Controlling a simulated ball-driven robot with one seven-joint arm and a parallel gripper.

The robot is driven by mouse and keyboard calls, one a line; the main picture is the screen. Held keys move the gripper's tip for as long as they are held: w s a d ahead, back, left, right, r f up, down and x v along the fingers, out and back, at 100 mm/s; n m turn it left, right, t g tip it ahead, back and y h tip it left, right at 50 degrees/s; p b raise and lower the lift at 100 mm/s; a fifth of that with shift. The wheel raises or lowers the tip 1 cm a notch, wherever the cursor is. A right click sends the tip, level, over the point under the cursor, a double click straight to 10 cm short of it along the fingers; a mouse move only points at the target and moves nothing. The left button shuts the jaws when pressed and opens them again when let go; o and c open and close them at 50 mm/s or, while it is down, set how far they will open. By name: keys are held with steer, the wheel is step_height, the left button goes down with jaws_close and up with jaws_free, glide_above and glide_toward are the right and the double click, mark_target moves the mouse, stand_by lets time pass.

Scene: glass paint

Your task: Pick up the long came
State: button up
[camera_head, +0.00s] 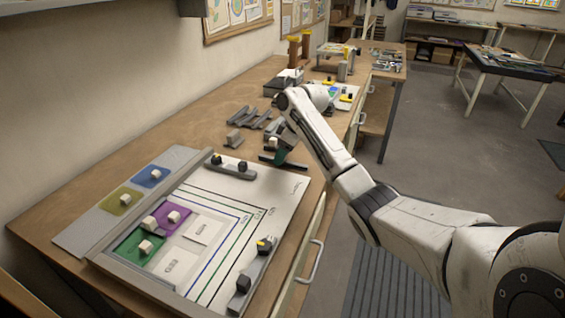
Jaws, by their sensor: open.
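Several grey bars that look like cames lie on the wooden bench beyond the white board; one grey bar (238,114) is left of my gripper. I cannot tell for sure which one is the long came. My gripper (279,150) points down at the bench just right of these bars and beyond the board's far edge. It is open. A dark, flat, greenish piece (285,162) shows low beside the gripper; whether it lies between the fingers is too small to tell. The wrist hides part of the bench there.
The white board (285,192) carries purple (185,222) and green (130,256) panes, with grey bars along its edges. Olive (121,201) and blue (153,176) panes lie on a grey strip to the left. A wall bounds the bench's left. Tools stand farther along the bench.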

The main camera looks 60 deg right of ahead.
steer(key=shift+w+f, duration=0.1)
steer(key=shift+f, duration=0.15)
steer(key=shift+c, duration=0.4)
jaws_close()
